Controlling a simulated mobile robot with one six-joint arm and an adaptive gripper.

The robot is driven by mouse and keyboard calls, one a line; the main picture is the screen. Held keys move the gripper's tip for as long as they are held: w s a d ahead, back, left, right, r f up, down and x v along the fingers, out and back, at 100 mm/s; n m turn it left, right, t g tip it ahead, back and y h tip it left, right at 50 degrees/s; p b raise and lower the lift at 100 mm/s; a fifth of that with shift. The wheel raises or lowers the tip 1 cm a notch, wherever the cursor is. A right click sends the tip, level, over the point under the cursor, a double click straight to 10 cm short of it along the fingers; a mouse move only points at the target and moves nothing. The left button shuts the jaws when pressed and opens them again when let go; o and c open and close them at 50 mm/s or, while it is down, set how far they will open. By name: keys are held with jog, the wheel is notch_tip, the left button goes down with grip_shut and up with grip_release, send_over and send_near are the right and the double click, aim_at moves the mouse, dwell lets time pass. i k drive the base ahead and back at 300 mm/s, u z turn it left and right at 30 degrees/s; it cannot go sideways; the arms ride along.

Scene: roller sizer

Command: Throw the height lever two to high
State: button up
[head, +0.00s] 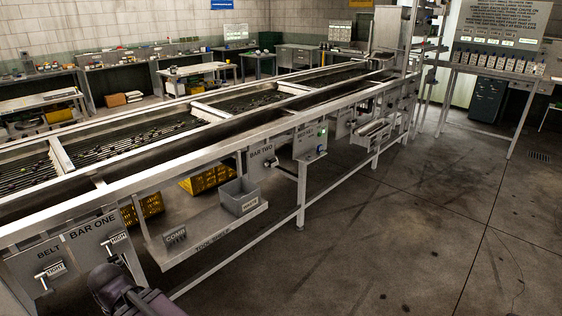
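The panel marked BAR TWO (256,164) is on the near side of the long metal roller machine, left of the picture's middle. A small lever (271,162) with a dark knob shows at its right side. Its setting label is too small to read. Part of my own dark arm shows at the bottom left, in front of the machine. My gripper is not in view.
The BAR ONE panel (92,240), nearer me, has levers reading HIGH and TIGHT. A tool shelf (208,240) with a grey bin (240,196) juts out below the frame. A small panel with a green light (310,141) is right of BAR TWO. Concrete floor (400,235) is clear.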

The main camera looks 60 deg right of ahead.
aim_at(275, 160)
jog(key=z, duration=4.85)
jog(key=i, duration=0.1)
jog(key=u, duration=3)
jog(key=k, duration=0.6)
jog(key=u, duration=0.2)
jog(key=i, duration=0.6)
jog(key=z, duration=0.05)
